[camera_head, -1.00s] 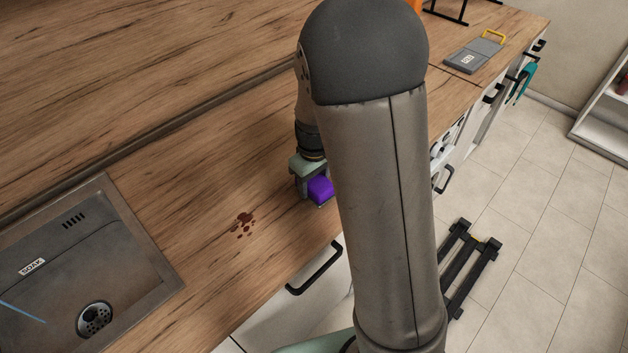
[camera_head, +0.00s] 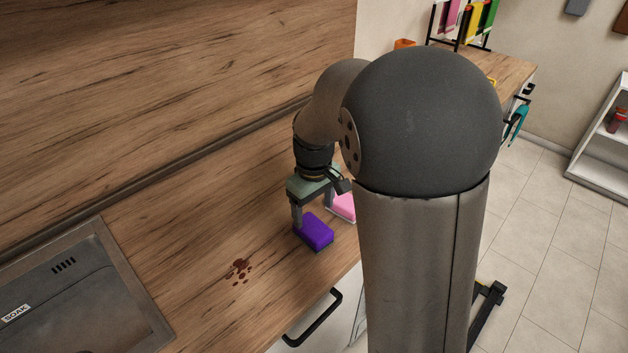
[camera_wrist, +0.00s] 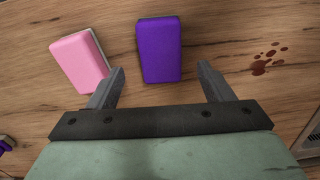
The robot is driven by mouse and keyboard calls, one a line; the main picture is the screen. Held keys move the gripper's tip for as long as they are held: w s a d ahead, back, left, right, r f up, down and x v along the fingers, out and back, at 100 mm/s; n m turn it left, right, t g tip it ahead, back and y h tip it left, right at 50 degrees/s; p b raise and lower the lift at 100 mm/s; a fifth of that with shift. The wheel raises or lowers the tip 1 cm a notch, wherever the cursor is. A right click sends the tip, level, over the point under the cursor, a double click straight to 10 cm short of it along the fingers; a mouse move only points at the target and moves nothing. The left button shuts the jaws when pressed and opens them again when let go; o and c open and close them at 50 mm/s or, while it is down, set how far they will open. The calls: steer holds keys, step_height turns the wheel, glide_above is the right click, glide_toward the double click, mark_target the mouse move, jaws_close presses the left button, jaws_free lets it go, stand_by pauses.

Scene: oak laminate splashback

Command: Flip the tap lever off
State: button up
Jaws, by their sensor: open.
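No tap or tap lever shows in either view. Part of the metal sink (camera_head: 140,300), with a "SOAK" label, is at the lower left of the head view. My gripper (camera_head: 313,208) is open above the worktop, to the right of the sink. A purple block (camera_head: 314,232) rests on the worktop just below the fingers. In the wrist view the purple block (camera_wrist: 159,50) lies beyond the gap between the open fingertips (camera_wrist: 160,68), with nothing gripped.
A pink block (camera_head: 342,206) lies beside the purple one; it also shows in the wrist view (camera_wrist: 80,63). A reddish-brown stain (camera_head: 238,270) marks the wood between blocks and sink. A black drawer handle (camera_head: 313,318) juts from the front. The worktop (camera_head: 190,220) behind the stain is clear.

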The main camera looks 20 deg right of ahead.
mark_target(314, 227)
step_height(314, 227, up, 9)
steer(key=s+f+m, duration=0.2)
steer(key=s+f, duration=0.2)
steer(key=s, duration=0.6)
steer(key=s+f+m, duration=0.3)
steer(key=s, duration=0.7)
steer(key=shift+s+f+t+b, duration=0.3)
steer(key=shift+f+b, duration=0.05)
steer(key=shift+w+a, duration=0.1)
jaws_close()
steer(key=shift+a, duration=0.1)
